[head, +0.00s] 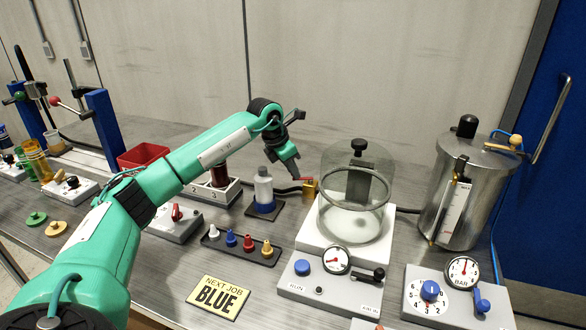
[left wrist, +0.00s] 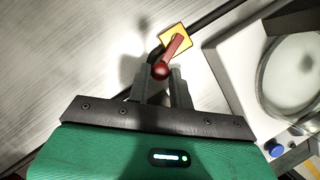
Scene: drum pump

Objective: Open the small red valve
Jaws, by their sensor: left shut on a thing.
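The small red valve has a red lever (head: 289,189) on a brass-yellow body (head: 309,189), on a dark hose left of the glass chamber. In the left wrist view the lever (left wrist: 173,50) reaches from the yellow body (left wrist: 177,37) toward my fingers, with a round red end. My left gripper (head: 294,172) points down at the lever from the left. In the left wrist view its fingers (left wrist: 161,84) stand on either side of the lever's round end and are shut on it. The exact contact is partly hidden. My right gripper is not in view.
A glass bell chamber (head: 336,172) stands right of the valve on a white base (head: 318,236). A bottle (head: 264,188) stands close left. A steel drum (head: 452,215) is at the right. A peg strip (head: 240,248) and a "NEXT JOB BLUE" sign (head: 218,297) lie in front.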

